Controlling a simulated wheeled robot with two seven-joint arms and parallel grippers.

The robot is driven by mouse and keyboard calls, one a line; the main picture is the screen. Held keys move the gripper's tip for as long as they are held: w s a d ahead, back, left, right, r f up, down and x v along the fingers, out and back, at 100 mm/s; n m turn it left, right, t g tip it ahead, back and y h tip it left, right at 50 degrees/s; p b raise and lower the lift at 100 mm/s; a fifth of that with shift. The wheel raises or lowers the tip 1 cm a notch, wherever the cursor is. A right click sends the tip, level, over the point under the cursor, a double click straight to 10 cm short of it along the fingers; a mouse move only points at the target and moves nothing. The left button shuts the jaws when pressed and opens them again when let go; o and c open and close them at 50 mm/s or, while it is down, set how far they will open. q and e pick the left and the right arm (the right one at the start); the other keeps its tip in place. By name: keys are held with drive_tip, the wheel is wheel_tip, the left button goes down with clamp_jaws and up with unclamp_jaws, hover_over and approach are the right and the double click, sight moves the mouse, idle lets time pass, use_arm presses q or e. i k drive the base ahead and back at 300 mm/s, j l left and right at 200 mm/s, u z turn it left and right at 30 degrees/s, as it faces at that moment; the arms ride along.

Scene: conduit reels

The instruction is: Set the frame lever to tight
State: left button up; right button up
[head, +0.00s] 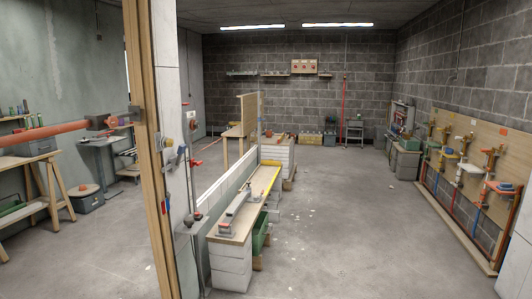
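No part is clearly marked as the frame lever, and I cannot read any tight setting. A tall wooden frame post (146,160) stands at the near left. Small fittings, one with a red part (192,115), and thin upright rods (188,180) are on or beside the pale wall end right of the post.
A low block wall with a wooden bench top (236,222) runs back from the near middle. A workbench (30,160) stands at left. A board with pipes (470,165) leans on the right wall. The concrete floor (340,230) right of centre is mostly clear.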

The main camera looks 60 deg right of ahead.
sight(182, 148)
drive_tip(key=z, duration=1.4)
drive_tip(key=i+l+u, duration=0.1)
drive_tip(key=i+l, duration=0.25)
drive_tip(key=i+l+u, duration=0.1)
drive_tip(key=i+l, duration=0.2)
drive_tip(key=i+l+u, duration=0.1)
drive_tip(key=i+l, duration=0.2)
drive_tip(key=l, duration=0.15)
drive_tip(key=i+l+u, duration=0.15)
drive_tip(key=i+l, duration=0.15)
drive_tip(key=i+l+u, duration=0.1)
drive_tip(key=i+l, duration=0.15)
drive_tip(key=l, duration=0.3)
drive_tip(key=i+l+u, duration=0.1)
drive_tip(key=i+l, duration=0.15)
drive_tip(key=l, duration=0.25)
drive_tip(key=i+l+u, duration=0.1)
drive_tip(key=i+l, duration=0.15)
drive_tip(key=l, duration=0.2)
drive_tip(key=i+l+u, duration=0.1)
drive_tip(key=l, duration=0.45)
drive_tip(key=i, duration=0.15)
